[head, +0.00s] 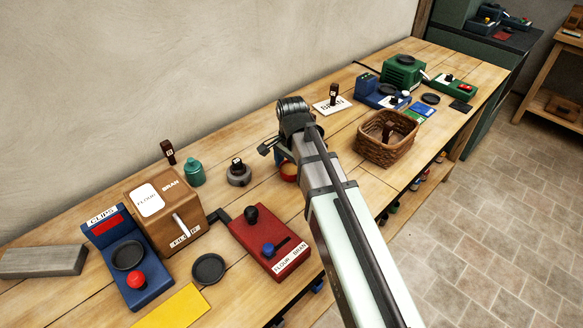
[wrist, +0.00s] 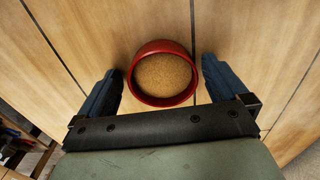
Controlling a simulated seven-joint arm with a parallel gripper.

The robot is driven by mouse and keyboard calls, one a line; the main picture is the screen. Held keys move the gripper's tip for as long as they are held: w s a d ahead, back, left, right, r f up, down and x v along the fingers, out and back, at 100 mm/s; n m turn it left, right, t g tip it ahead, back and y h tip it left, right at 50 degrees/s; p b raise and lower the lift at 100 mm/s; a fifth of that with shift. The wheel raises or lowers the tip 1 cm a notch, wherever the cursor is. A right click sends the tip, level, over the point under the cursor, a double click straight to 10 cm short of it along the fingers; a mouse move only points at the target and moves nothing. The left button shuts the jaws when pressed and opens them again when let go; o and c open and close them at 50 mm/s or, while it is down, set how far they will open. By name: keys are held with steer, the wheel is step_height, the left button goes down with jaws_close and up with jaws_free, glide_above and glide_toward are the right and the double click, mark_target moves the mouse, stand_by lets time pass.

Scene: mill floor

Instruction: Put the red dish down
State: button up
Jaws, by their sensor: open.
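The red dish (wrist: 137,93) is round and holds a brown, grainy fill that looks level. In the wrist view it sits over the wooden bench boards, between the two blue fingers of my gripper (wrist: 161,88). The fingers are spread, with a gap on each side of the dish. In the head view only part of the dish (head: 289,172) shows, low at the bench surface, mostly hidden behind my arm. My gripper (head: 278,152) is also largely hidden there.
A wicker basket (head: 386,151) stands to the right of my arm. A grey round holder (head: 238,175) and a red lever box (head: 270,243) stand to the left. A white BRAN card (head: 331,105) lies behind. Bare bench boards surround the dish.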

steer(key=shift+r, duration=0.15)
step_height(320, 180, up, 12)
stand_by(0.7)
steer(key=shift+w, duration=0.1)
